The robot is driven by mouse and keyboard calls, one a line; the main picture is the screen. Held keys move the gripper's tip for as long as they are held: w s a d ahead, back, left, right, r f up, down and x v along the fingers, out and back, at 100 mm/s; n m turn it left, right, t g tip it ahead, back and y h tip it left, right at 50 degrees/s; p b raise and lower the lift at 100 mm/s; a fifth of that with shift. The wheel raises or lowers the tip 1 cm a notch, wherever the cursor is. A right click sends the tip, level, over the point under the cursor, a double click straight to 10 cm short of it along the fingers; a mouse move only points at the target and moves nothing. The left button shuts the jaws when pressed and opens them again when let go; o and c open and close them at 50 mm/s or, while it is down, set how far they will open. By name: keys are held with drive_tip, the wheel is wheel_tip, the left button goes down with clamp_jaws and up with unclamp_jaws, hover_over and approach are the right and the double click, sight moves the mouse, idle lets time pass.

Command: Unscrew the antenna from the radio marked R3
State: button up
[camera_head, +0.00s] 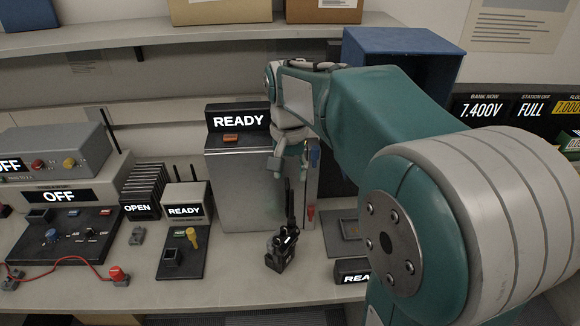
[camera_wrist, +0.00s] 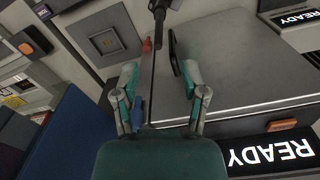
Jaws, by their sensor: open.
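A black handheld radio (camera_head: 281,252) stands upright on the bench in front of a steel cabinet, its dark antenna (camera_head: 290,207) pointing up. Its marking is too small to read, so I cannot confirm R3. My gripper (camera_head: 288,162) is above the antenna's top in the head view. In the wrist view my gripper (camera_wrist: 160,50) is open with nothing clamped. A dark rod, apparently the antenna (camera_wrist: 158,28), enters from the top edge and ends near the gap between the fingertips. Contact cannot be told. The radio body is not clearly visible there.
The steel cabinet (camera_head: 240,185), with a READY sign (camera_head: 238,121), stands close behind the radio. A blue open box (camera_head: 400,43) is behind my arm.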

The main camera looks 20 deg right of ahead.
sight(291, 218)
wheel_tip(291, 218, down, 10)
drive_tip(key=shift+r, duration=0.1)
idle(0.4)
drive_tip(key=shift+s, duration=0.1)
clamp_jaws()
